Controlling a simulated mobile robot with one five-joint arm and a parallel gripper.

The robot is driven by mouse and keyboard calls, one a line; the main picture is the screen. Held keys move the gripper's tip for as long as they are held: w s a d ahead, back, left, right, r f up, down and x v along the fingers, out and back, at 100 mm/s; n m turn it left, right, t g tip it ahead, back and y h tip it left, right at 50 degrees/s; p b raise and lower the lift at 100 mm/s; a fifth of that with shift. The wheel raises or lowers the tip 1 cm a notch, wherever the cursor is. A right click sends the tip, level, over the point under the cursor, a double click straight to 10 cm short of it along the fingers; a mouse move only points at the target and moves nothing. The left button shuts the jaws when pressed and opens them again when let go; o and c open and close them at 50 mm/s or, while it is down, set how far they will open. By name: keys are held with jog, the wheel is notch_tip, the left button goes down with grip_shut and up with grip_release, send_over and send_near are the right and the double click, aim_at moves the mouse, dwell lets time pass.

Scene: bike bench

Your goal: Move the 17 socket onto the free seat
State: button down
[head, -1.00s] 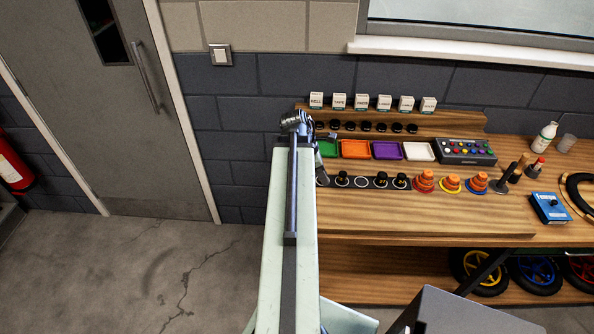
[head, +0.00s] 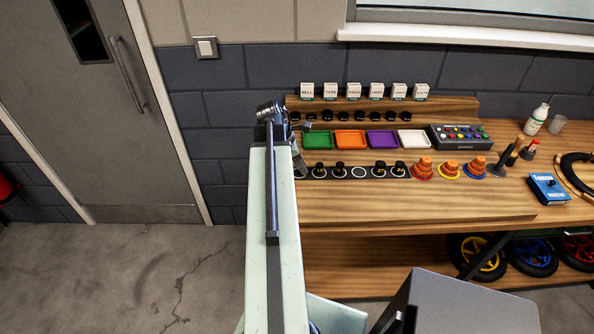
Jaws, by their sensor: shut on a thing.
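A dark strip (head: 428,174) along the bench top carries a row of black sockets. Two sockets, one (head: 319,170) near the left end and one (head: 339,170) beside it, stand left of an empty ringed seat (head: 359,172). Two more, a socket (head: 379,169) and a socket (head: 399,169), stand right of it. Their numbers are too small to read surely. My gripper (head: 299,172) points down at the strip's left end, left of the nearest socket. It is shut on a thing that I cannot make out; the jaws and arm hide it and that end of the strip.
The bench front (head: 420,205) is clear.

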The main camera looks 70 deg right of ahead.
jog(key=shift+w+a+f, duration=0.1)
jog(key=shift+w, duration=0.3)
jog(key=shift+f, duration=0.2)
jog(key=c, duration=1.3)
grip_release()
jog(key=shift+r, duration=0.1)
jog(key=shift+o, duration=0.2)
jog(key=shift+r+p, duration=0.55)
jog(key=shift+p, duration=0.1)
jog(key=p+v, duration=1)
jog(key=v, duration=0.1)
jog(key=shift+w+a, duration=0.15)
jog(key=shift+a, duration=0.05)
